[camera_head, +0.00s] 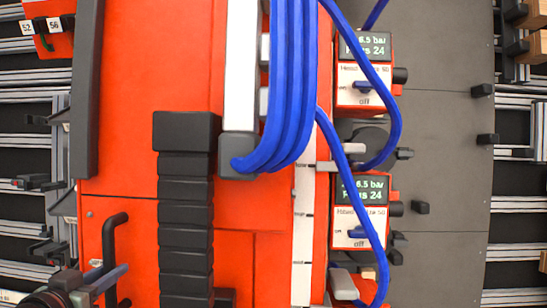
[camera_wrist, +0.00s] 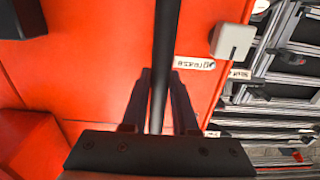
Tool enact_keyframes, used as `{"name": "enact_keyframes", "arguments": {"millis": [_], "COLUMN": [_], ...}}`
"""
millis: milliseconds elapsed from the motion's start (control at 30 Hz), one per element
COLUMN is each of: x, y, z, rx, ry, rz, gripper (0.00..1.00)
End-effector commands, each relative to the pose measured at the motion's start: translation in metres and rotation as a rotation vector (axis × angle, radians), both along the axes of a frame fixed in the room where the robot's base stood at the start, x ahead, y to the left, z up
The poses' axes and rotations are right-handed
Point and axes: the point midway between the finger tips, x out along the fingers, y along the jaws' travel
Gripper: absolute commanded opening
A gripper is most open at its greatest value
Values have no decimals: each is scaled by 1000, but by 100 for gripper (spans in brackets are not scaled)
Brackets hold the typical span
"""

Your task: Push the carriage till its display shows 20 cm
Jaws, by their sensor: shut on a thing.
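The red carriage (camera_head: 150,120) fills the left and middle of the head view. A black bar handle (camera_head: 117,232) stands on its lower left part. My gripper (camera_head: 104,281) is at that handle, at the bottom left. In the wrist view my gripper (camera_wrist: 159,82) has one finger on each side of the black bar (camera_wrist: 165,35) and is shut on it. Two small dark displays, upper (camera_head: 364,47) and lower (camera_head: 362,191), sit on red valve boxes. Both seem to read 6.5 bar and a position of 24; the first letters are partly covered by blue hoses.
Blue hoses (camera_head: 290,80) loop from a white bar (camera_head: 240,70) to the valve boxes. A black ribbed cable chain (camera_head: 185,220) and a white scale strip (camera_head: 303,240) run down the middle. Aluminium rails (camera_head: 20,215) lie at left and right. A grey plate (camera_head: 440,160) is right.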

Motion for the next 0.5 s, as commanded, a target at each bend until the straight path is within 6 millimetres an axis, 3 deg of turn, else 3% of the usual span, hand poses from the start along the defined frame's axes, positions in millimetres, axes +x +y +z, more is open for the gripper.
{"name": "enact_keyframes", "arguments": {"millis": [33, 500], "x": [-2, 0], "y": [11, 26], "z": [3, 2], "rx": [7, 1], "ry": [-11, -7], "rz": [23, 8], "gripper": [0, 0]}}
